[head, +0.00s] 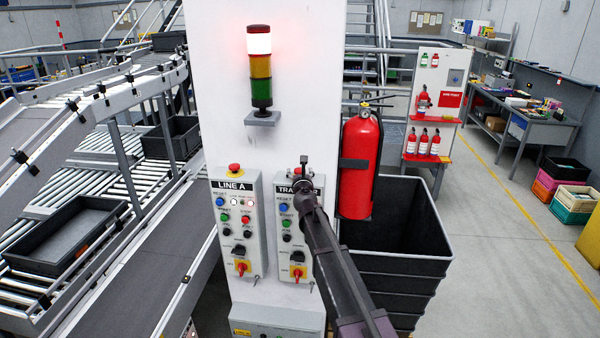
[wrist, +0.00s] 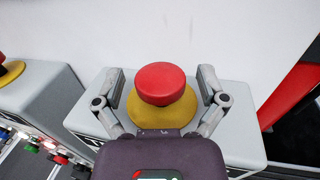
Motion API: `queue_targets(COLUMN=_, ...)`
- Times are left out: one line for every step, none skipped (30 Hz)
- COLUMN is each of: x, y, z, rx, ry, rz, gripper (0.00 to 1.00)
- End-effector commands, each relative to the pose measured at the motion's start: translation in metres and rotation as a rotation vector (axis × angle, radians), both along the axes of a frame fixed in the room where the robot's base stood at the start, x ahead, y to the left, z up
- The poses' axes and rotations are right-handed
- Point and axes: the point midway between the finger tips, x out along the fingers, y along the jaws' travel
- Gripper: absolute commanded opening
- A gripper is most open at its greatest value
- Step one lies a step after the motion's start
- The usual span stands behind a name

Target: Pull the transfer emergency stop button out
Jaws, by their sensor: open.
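The transfer emergency stop button (wrist: 161,83) is a red mushroom head on a yellow collar (wrist: 178,112), on top of the grey transfer box (wrist: 235,100). In the wrist view my gripper (wrist: 161,75) is open, with one finger on each side of the red head and a gap on both sides. In the head view the transfer box (head: 284,240) is on the white column, and my gripper (head: 304,160) is at its top.
The Line A box (head: 238,240) with its own red button (head: 234,168) is just left. A red fire extinguisher (head: 358,165) hangs close on the right, above a dark bin (head: 400,245). A stack light (head: 260,70) is above, its red section lit.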

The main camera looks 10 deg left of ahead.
Motion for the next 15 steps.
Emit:
queue_targets(x=-0.0002, y=0.0001, z=0.0, rx=0.0, ry=0.0, rz=0.0, gripper=0.91)
queue_targets(x=-0.0002, y=0.0001, z=0.0, rx=0.0, ry=0.0, rz=0.0, gripper=0.91)
queue_targets(x=-0.0002, y=0.0002, z=0.0, rx=0.0, ry=0.0, rz=0.0, gripper=0.85)
queue_targets(x=-0.0002, y=0.0002, z=0.0, rx=0.0, ry=0.0, rz=0.0, gripper=0.77)
queue_targets(x=-0.0002, y=0.0002, z=0.0, rx=0.0, ry=0.0, rz=0.0, gripper=0.68)
queue_targets(x=-0.0002, y=0.0001, z=0.0, rx=0.0, ry=0.0, rz=0.0, gripper=0.56)
queue_targets(x=-0.0002, y=0.0001, z=0.0, rx=0.0, ry=0.0, rz=0.0, gripper=0.47)
queue_targets(x=-0.0002, y=0.0001, z=0.0, rx=0.0, ry=0.0, rz=0.0, gripper=0.38)
queue_targets(x=-0.0002, y=0.0002, z=0.0, rx=0.0, ry=0.0, rz=0.0, gripper=0.26)
queue_targets(x=-0.0001, y=0.0002, z=0.0, rx=0.0, ry=0.0, rz=0.0, gripper=0.17)
queue_targets(x=-0.0001, y=0.0002, z=0.0, rx=0.0, ry=0.0, rz=0.0, gripper=0.08)
queue_targets(x=0.0, y=0.0002, z=0.0, rx=0.0, ry=0.0, rz=0.0, gripper=0.08)
queue_targets(x=0.0, y=0.0002, z=0.0, rx=0.0, ry=0.0, rz=0.0, gripper=0.08)
queue_targets(x=0.0001, y=0.0002, z=0.0001, rx=0.0, ry=0.0, rz=0.0, gripper=0.08)
queue_targets(x=0.0001, y=0.0002, z=0.0006, rx=0.0, ry=0.0, rz=0.0, gripper=0.08)
